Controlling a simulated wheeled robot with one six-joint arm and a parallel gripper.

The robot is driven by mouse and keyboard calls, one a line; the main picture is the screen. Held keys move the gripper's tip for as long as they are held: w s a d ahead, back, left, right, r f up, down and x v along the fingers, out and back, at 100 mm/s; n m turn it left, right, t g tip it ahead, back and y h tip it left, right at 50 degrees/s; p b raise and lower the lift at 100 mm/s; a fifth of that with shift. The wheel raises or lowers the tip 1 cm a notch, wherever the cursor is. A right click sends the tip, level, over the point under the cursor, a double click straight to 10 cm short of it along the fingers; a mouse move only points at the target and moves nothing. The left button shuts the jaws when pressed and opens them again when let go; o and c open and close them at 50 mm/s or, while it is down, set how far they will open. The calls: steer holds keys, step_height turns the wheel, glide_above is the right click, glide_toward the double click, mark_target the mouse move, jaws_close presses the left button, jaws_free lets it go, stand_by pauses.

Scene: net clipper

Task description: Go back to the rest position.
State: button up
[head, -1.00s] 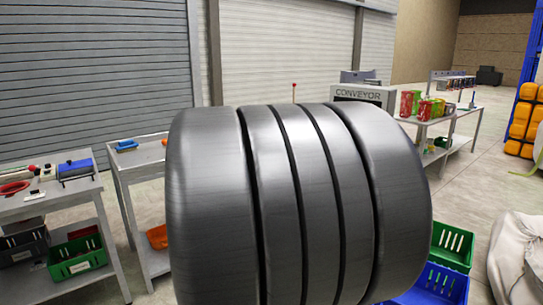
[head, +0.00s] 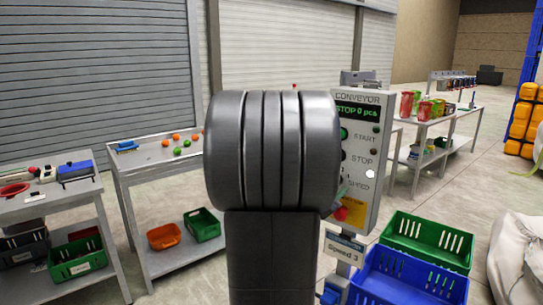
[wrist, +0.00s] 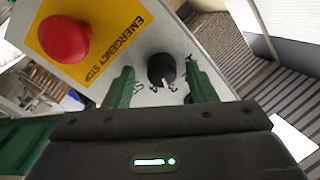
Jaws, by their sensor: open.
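My gripper (wrist: 160,85) is open, with its two green fingers on either side of a black knob (wrist: 161,68) on the conveyor control panel (wrist: 120,45). The knob stands on the panel face and I cannot tell whether a finger touches it. A red emergency stop button (wrist: 64,40) on a yellow plate is close by at the upper left of the wrist view. In the head view the panel (head: 372,150) reads "STOP 0 pcs". My arm fills the middle of that view and hides most of the gripper.
A "Speed 3" sign (head: 345,246) hangs below the panel. Blue (head: 410,283) and green (head: 430,238) crates stand at lower right. Side tables (head: 155,165) with small fruit, tools and bins are at left. Another table (head: 455,118) stands behind right. Floor shows between them.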

steer(key=s+a+n+p, duration=0.4)
steer(key=s+a+n, duration=0.3)
steer(key=s, duration=0.2)
steer(key=shift+s+a+r, duration=0.15)
steer(key=shift+a, duration=0.25)
stand_by(0.5)
